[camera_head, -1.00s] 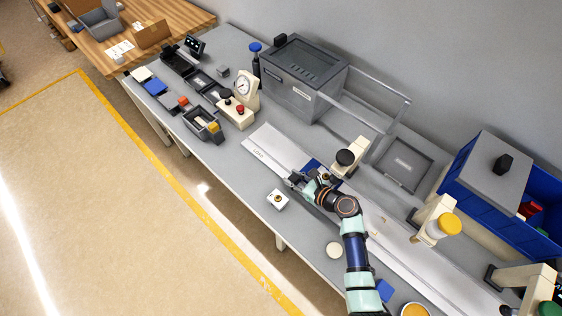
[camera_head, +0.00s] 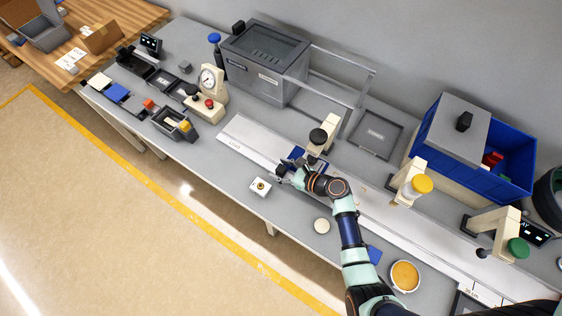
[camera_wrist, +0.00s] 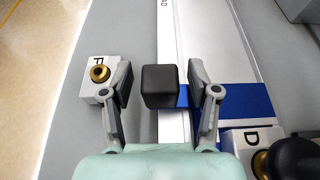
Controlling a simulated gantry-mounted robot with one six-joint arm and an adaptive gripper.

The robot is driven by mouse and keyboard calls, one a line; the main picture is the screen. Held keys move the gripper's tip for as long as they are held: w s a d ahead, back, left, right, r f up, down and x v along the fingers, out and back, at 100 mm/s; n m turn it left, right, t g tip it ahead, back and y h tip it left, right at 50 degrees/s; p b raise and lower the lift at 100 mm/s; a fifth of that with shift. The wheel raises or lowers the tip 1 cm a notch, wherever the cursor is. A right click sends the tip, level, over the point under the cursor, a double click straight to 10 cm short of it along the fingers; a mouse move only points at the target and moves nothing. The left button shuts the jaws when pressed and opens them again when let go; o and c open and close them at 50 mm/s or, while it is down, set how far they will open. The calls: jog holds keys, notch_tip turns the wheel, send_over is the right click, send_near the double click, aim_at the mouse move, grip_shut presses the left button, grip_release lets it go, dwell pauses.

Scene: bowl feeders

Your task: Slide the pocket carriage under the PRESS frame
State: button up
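The pocket carriage looks like the blue piece (camera_wrist: 245,98) on the pale rail (camera_head: 240,132). It is partly hidden by my gripper and arm in the head view, where a bit of blue shows (camera_head: 296,154). A black square knob (camera_wrist: 160,87) stands up at the carriage's left edge in the wrist view. My gripper (camera_wrist: 163,100) is open, with one finger on each side of this knob and a visible gap on both sides. I cannot read which is PRESS.
A white block marked F (camera_wrist: 98,75) with a brass fitting sits close beside my left finger. A block marked D (camera_wrist: 250,140) is near the right finger. A blue bin (camera_head: 440,125) and a grey box (camera_head: 265,65) stand behind. The rail's left end is clear.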

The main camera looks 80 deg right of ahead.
jog(key=v, duration=1.2)
dwell(0.4)
